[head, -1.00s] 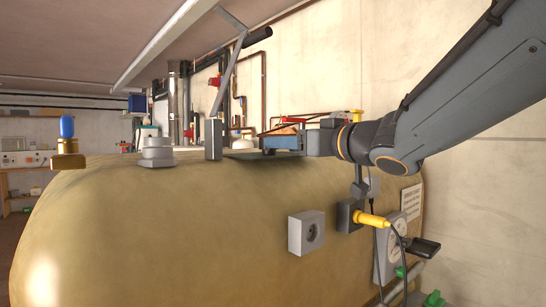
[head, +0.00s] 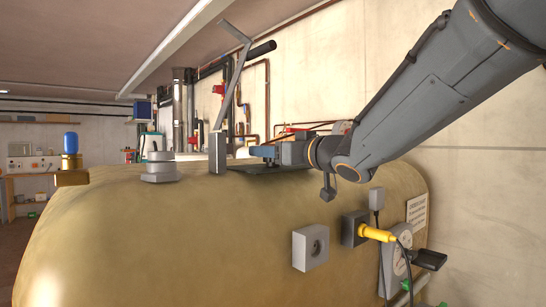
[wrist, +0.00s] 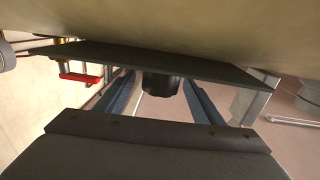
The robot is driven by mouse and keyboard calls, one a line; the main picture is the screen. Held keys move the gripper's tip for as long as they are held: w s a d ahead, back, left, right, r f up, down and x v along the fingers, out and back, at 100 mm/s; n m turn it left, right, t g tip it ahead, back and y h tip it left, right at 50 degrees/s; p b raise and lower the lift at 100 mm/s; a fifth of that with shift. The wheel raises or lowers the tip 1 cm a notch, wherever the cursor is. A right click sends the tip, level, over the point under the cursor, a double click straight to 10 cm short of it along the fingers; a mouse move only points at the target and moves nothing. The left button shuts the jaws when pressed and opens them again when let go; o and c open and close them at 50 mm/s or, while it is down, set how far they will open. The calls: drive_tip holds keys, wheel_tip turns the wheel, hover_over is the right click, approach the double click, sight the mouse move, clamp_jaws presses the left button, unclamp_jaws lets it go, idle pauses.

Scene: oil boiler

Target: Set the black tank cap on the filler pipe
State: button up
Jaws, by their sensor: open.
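The black cap (wrist: 160,85) shows in the wrist view beside a dark flat plate (wrist: 215,66), between the two blue fingers of my gripper (wrist: 158,88). The fingers are apart, one on each side of the cap; I cannot tell whether either touches it. In the head view my gripper (head: 264,153) is low over the same dark plate (head: 270,170) on top of the tan tank (head: 200,225), and the cap is hidden there. A grey stepped round fitting (head: 160,167) stands on the tank to the left; it may be the filler pipe, but I cannot tell.
A grey upright block (head: 217,152) with a long bent lever (head: 237,75) stands between the stepped fitting and my gripper. A brass fitting with a blue top (head: 70,160) is at far left. A grey box (head: 310,247) and a yellow plug (head: 377,233) project from the tank's front.

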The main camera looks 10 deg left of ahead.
drive_tip(key=c, duration=1.1)
drive_tip(key=shift+c, duration=0.2)
wheel_tip(320, 180, up, 10)
drive_tip(key=shift+r+p, duration=0.1)
drive_tip(key=shift+p, duration=0.2)
